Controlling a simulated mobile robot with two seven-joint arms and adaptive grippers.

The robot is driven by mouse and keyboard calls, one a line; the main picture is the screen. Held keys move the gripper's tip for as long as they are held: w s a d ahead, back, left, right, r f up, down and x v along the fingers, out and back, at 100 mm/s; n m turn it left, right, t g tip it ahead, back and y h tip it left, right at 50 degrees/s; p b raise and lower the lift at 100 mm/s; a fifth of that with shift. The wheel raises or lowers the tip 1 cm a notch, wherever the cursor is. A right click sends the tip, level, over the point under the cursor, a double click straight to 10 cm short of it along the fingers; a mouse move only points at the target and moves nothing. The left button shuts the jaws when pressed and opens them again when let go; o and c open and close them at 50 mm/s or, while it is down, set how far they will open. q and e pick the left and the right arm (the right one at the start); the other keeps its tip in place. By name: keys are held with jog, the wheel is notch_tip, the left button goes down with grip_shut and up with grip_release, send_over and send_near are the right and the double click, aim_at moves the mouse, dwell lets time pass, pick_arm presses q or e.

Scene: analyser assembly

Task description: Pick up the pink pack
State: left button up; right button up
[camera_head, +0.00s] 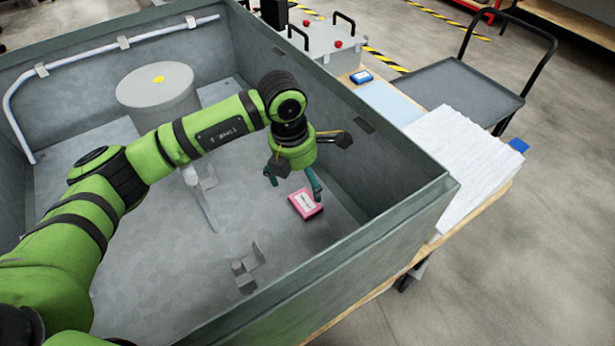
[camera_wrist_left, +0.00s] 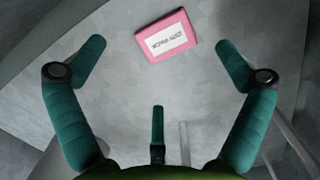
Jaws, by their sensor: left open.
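The pink pack (camera_head: 305,203) lies flat on the grey floor inside the large metal box, with a white label facing up. In the left wrist view the pink pack (camera_wrist_left: 167,36) is at the top, beyond and between the spread fingertips. My left gripper (camera_head: 294,188) points down just above and to the left of the pack in the head view. Its teal fingers (camera_wrist_left: 158,65) are spread open and empty, apart from the pack. My right gripper is in neither view.
The box wall (camera_head: 380,235) rises close to the right of the pack. A small metal bracket (camera_head: 248,268) stands nearer on the box floor. A grey cylinder (camera_head: 157,90) and a pipe (camera_head: 100,55) are at the back left. A white stack (camera_head: 465,160) lies outside.

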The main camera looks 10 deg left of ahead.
aim_at(305, 202)
pick_arm(q)
jog(key=f+p, duration=0.1)
jog(key=s+f+p, duration=0.1)
jog(key=f, duration=0.1)
jog(key=shift+d, duration=0.1)
jog(key=f, duration=0.3)
jog(key=shift+w+d+p, duration=0.1)
jog(key=shift+d+p, duration=0.15)
jog(key=shift+p, duration=0.15)
jog(key=shift+w+f, duration=0.2)
jog(key=shift+f, duration=0.35)
jog(key=c, duration=1.5)
jog(key=shift+o, duration=0.2)
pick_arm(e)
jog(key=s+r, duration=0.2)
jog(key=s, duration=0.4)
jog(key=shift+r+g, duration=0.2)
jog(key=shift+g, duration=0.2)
